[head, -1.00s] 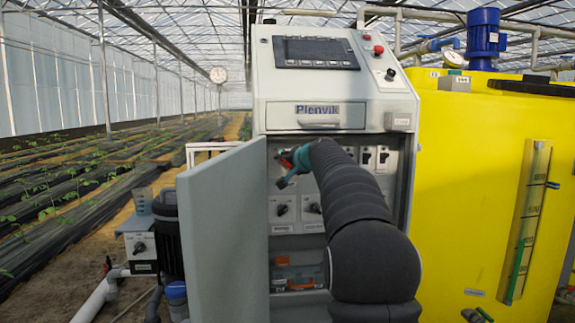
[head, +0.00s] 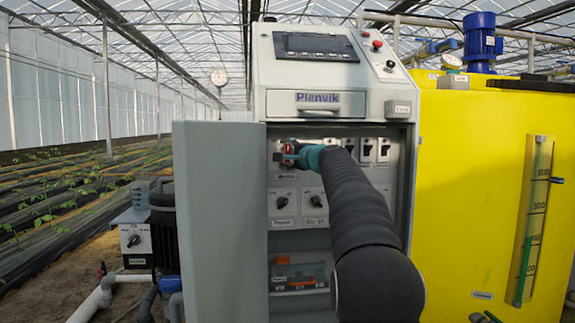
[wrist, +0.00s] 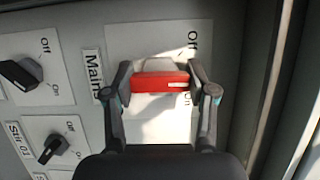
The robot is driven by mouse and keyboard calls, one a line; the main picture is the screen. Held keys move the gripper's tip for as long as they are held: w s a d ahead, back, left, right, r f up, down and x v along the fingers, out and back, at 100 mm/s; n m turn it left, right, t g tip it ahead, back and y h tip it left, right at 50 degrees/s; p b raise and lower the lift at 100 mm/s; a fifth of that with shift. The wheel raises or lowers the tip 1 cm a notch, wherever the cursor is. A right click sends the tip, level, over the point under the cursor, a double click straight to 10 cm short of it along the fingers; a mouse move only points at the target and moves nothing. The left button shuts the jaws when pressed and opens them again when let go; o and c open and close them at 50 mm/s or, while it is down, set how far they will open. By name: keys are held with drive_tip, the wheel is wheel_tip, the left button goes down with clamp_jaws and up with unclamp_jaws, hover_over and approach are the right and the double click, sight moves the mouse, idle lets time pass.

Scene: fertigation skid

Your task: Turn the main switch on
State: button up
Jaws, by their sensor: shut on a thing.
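The main switch (wrist: 160,83) has a red bar handle on a pale plate, with the label "Mains" (wrist: 92,75) beside it.
The grey cabinet door (head: 218,220) stands open to the left of my arm. Two black knobs (head: 282,203) (head: 317,201) sit below the switch, and several small switches (head: 367,150) to its right. A tool tray (head: 298,276) lies on the lower shelf. A yellow tank (head: 465,200) stands right.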

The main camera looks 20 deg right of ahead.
drive_tip(key=m+t+b, duration=0.1)
drive_tip(key=m+b, duration=0.1)
drive_tip(key=m, duration=0.2)
drive_tip(key=shift+f+m+t, duration=0.1)
drive_tip(key=shift+m+t, duration=0.2)
drive_tip(key=shift+t, duration=0.1)
drive_tip(key=shift+m+t+h, duration=0.3)
drive_tip(key=shift+m+h, duration=0.05)
drive_tip(key=shift+m, duration=0.85)
drive_tip(key=shift+m+t+h, duration=0.3)
drive_tip(key=shift+m+h, duration=0.05)
drive_tip(key=shift+m, duration=1.15)
drive_tip(key=o, duration=1.2)
drive_tip(key=shift+c, duration=0.2)
drive_tip(key=v, duration=1.2)
